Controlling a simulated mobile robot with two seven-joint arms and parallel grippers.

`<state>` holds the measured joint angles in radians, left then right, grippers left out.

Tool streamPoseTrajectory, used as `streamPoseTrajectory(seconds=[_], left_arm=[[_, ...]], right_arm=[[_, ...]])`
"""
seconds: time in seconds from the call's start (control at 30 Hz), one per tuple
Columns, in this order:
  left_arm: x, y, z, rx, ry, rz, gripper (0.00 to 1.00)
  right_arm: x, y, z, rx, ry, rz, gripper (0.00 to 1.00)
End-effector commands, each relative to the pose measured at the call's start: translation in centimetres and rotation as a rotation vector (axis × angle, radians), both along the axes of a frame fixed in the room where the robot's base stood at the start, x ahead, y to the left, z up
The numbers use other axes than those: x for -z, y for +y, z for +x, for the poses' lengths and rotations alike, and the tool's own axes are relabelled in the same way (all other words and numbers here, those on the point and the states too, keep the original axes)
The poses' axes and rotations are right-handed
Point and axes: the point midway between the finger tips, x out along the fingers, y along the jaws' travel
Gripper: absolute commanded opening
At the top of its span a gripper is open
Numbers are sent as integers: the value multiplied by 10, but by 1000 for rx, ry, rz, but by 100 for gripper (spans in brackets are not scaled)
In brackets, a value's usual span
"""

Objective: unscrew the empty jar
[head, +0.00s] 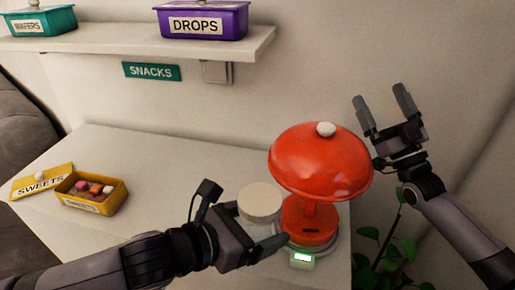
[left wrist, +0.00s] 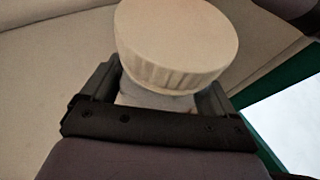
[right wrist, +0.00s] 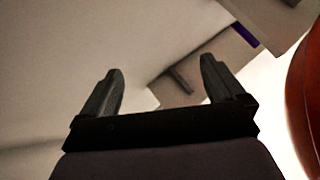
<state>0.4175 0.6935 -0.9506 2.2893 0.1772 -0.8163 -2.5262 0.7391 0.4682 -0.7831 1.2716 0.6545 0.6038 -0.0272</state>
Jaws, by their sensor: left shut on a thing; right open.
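The jar has a cream ridged lid (head: 260,201), seated on top of it in the head view; the lid also fills the upper middle of the left wrist view (left wrist: 178,42). A little of the pale jar body (left wrist: 155,99) shows below the lid, between my left fingers. My left gripper (head: 240,228) is shut on the jar below its lid, on the counter. What is inside the jar is hidden. My right gripper (head: 383,107) is open and empty, raised at the right near the wall, well apart from the jar.
A red domed stand (head: 318,165) on a scale (head: 303,257) stands close right of the jar. A yellow sweets box (head: 92,202) lies open at the left, its lid (head: 41,182) beside it. A shelf (head: 130,38) hangs above. A plant (head: 388,250) is at lower right.

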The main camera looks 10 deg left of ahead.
Motion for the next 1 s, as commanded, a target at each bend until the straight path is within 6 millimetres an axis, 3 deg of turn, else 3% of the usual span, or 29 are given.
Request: streamPoseTrajectory(seconds=[0.03,0.3,0.43,0.53,0.67,1.0], left_arm=[[-1,0,0,0,-3,-1,3],[-1,0,0,0,-3,-1,3],[-1,0,0,0,-3,-1,3],[-1,0,0,0,-3,-1,3],[-1,0,0,0,-3,-1,3],[-1,0,0,0,-3,-1,3]], right_arm=[[-28,7,0,-10,-26,29,96],[-157,44,-13,-132,-63,168,96],[-203,76,-24,-268,29,210,96],[-215,101,-28,-367,151,223,96],[-214,132,-31,-471,346,231,96],[-176,195,-42,-566,928,273,96]])
